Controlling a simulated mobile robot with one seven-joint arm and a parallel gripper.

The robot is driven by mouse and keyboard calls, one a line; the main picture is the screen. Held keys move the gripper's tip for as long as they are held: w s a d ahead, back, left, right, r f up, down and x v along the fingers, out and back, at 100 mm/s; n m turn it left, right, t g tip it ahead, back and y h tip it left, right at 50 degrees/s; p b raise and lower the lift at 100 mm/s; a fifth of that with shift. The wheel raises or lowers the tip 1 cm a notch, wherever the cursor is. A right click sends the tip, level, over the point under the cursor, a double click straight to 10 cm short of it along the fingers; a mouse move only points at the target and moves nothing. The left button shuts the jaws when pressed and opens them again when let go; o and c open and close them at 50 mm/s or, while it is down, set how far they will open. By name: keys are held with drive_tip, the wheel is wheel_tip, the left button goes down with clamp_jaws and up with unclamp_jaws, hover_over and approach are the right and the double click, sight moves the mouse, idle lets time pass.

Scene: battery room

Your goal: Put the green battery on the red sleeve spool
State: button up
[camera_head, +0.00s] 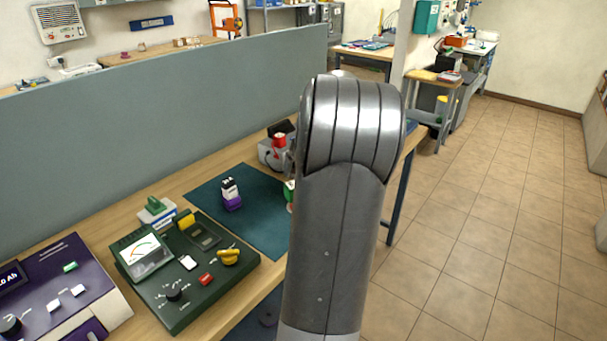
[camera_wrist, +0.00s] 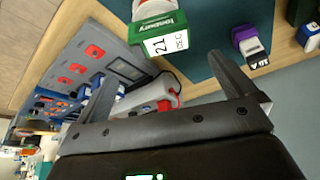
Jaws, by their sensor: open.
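The green battery (camera_wrist: 160,15) has a white label reading "21 DEC" and sits on the dark teal mat, just beyond my fingertips in the wrist view. In the head view only a green and white sliver (camera_head: 290,194) of what seems to be it shows beside my arm. My gripper (camera_wrist: 160,68) is open and empty, its two fingers apart. My arm hides it in the head view. A small red and white piece (camera_head: 279,139) by a grey device may be the red sleeve spool; I cannot tell surely. Some red also shows between the fingers in the wrist view (camera_wrist: 173,97).
A purple, white and black battery (camera_head: 231,196) stands on the teal mat (camera_head: 260,222). A green meter box (camera_head: 185,290) and a purple instrument (camera_head: 60,295) stand at the left. A grey partition (camera_head: 170,105) runs behind the bench. Bare mat lies around the purple battery.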

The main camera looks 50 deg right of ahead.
drive_tip(key=w+a+r+n, duration=0.1)
drive_tip(key=a+r, duration=0.3)
drive_tip(key=a, duration=1)
drive_tip(key=w+a+r+n, duration=0.1)
drive_tip(key=a+r, duration=0.3)
drive_tip(key=a, duration=1)
drive_tip(key=s+a+f+n+y, duration=0.1)
drive_tip(key=s+a, duration=0.6)
drive_tip(key=a, duration=0.3)
drive_tip(key=s+a+n+t, duration=0.1)
drive_tip(key=s+a, duration=0.7)
drive_tip(key=a, duration=0.3)
drive_tip(key=shift+f+y, duration=0.35)
drive_tip(key=shift+y, duration=0.05)
drive_tip(key=shift+s, duration=0.1)
